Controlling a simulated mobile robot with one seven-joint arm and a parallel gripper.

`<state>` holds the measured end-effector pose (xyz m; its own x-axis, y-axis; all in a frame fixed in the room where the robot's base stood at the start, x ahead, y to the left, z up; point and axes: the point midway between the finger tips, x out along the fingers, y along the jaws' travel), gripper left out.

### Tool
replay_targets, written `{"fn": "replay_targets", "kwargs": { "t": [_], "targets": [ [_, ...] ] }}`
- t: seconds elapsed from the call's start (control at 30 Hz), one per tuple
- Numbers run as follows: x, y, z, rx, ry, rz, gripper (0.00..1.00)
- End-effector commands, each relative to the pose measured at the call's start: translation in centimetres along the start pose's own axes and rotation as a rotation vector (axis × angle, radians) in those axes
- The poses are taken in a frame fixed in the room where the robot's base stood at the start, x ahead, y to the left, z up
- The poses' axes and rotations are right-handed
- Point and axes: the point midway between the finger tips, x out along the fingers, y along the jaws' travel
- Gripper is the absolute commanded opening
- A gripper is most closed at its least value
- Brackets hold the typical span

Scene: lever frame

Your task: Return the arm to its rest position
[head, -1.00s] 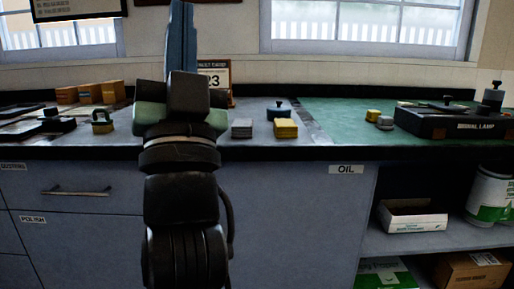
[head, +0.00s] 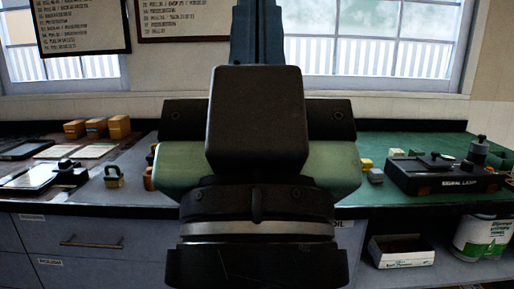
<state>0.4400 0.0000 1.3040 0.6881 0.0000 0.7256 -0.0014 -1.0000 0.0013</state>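My arm fills the middle of the head view, seen from behind, raised in front of the workbench. Its dark wrist block and green housing hide the centre of the counter. My gripper lies beyond the wrist and its fingers are hidden, so I cannot tell whether it is open or holds anything.
The counter has a grey part (head: 128,187) on the left and a green mat (head: 400,143) on the right. Wooden boxes (head: 97,128), a padlock-shaped block (head: 114,177) and a black signal lamp case (head: 443,176) stand on it. A white open box (head: 401,251) sits on the shelf below.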

Motion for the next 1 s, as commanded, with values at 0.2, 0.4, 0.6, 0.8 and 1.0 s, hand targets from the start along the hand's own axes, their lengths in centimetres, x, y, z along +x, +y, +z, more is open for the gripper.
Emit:
{"fn": "replay_targets", "kwargs": {
  "t": [0.2,0.4,0.6,0.8,1.0],
  "targets": [
    [6.2,0.0,-5.9,0.001,0.0,-0.001,0.0],
    [10.7,0.0,-10.1,0.001,0.0,-0.001,0.0],
    [14.6,0.0,-13.8,0.002,0.0,-0.002,0.0],
    [16.4,0.0,-15.5,0.002,0.0,-0.002,0.0],
    [16.5,0.0,-15.6,0.002,0.0,-0.002,0.0]
  ]
}}
